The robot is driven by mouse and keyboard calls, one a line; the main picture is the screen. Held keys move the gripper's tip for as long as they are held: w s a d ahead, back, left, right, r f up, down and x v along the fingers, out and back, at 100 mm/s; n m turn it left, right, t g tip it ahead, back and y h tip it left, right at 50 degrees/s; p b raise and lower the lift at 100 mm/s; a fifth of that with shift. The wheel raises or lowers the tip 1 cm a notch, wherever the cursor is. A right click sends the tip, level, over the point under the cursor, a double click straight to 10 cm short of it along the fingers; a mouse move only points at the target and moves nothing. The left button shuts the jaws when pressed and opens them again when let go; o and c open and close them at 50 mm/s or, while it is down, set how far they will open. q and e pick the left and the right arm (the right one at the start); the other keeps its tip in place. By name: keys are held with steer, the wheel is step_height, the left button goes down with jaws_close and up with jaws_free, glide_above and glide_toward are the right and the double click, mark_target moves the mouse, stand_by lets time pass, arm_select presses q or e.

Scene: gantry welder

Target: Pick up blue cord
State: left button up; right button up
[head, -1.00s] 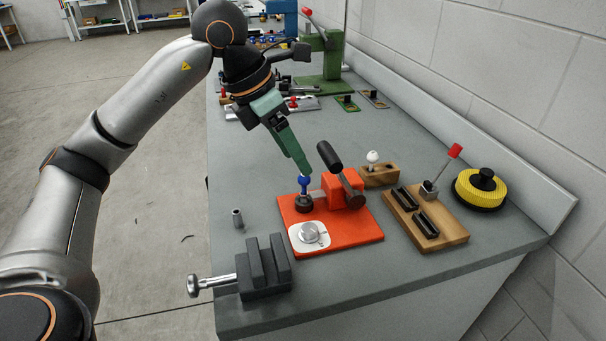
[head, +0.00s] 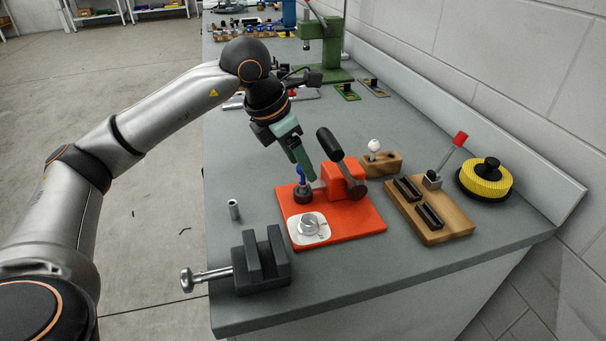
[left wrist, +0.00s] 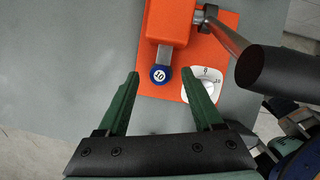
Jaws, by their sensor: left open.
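No blue cord can be made out. The one blue thing close to my left gripper is a small round-topped blue piece (head: 299,172), upright on a dark round foot on the orange fixture (head: 362,220).
The fixture's black-handled lever (head: 331,145) rises close to the fingers. A dark vise (head: 262,262) and a small metal cylinder (head: 234,209) are at the left. A wooden block (head: 452,222) with a red-tipped lever and a yellow spool (head: 484,180) stand at the right.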

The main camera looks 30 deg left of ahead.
mark_target(303, 181)
arm_select(q)
steer(key=shift+x, duration=1.2)
jaws_close()
